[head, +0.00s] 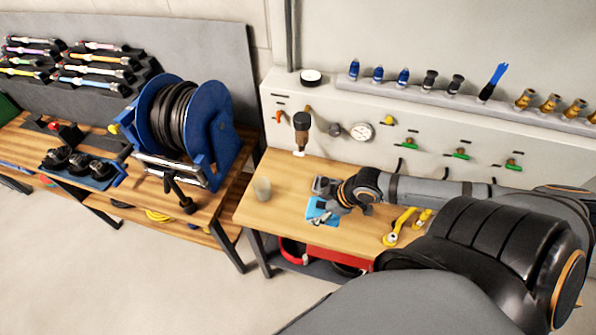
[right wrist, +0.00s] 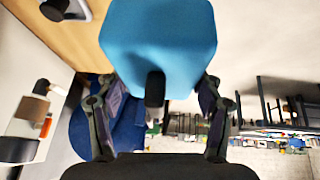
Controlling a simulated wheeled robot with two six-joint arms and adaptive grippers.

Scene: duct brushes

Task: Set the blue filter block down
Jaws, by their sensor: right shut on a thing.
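The blue filter block (head: 314,208) is over the wooden bench on the right in the head view, with part of it hidden behind my gripper. My right gripper (head: 327,206) is shut on it. In the right wrist view the block (right wrist: 165,38) fills the top middle, between the two fingers, with a dark knob on its near face. I cannot tell whether the block touches the bench top (head: 270,215). My left gripper is not in view.
A small pale cup (head: 262,188) stands left of the block. Yellow-handled parts (head: 400,225) lie to its right. A wall panel with a gauge (head: 361,131) and valves stands behind. A blue hose reel (head: 215,125) is on the left bench.

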